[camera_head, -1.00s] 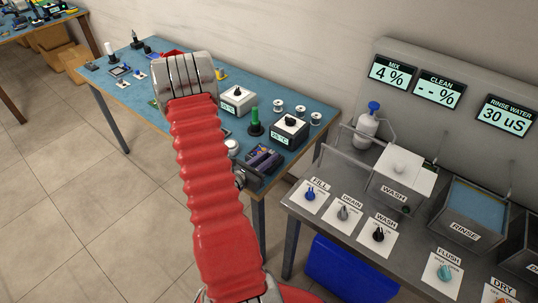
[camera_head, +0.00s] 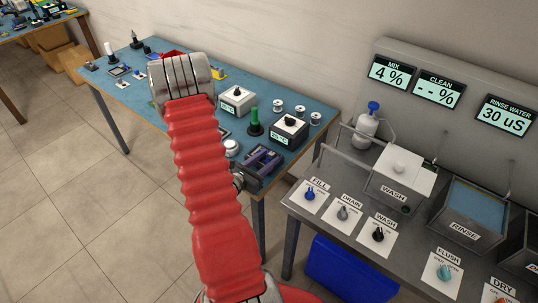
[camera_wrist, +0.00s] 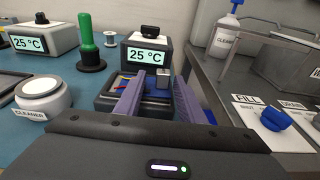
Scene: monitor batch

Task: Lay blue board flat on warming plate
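My gripper (camera_wrist: 160,98) is in front of a box with a 25 °C display; its two purple fingers stand apart. The gripper also shows in the head view (camera_head: 264,159) at the near end of the blue table. The blue board (camera_wrist: 152,80), with small coloured parts and a grey block on it, shows between and beyond the fingers. It lies on or just over the dark warming plate (camera_wrist: 106,104) in front of the display box (camera_wrist: 147,52). The fingers hide parts of both, and contact under the board cannot be told.
A white-topped cleaner pot (camera_wrist: 42,95) stands close on the left. A green-handled tool (camera_wrist: 88,45) and another 25 °C box (camera_wrist: 38,38) stand behind. The grey wash bench (camera_wrist: 222,85), with a FILL knob (camera_wrist: 276,118), is close on the right.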

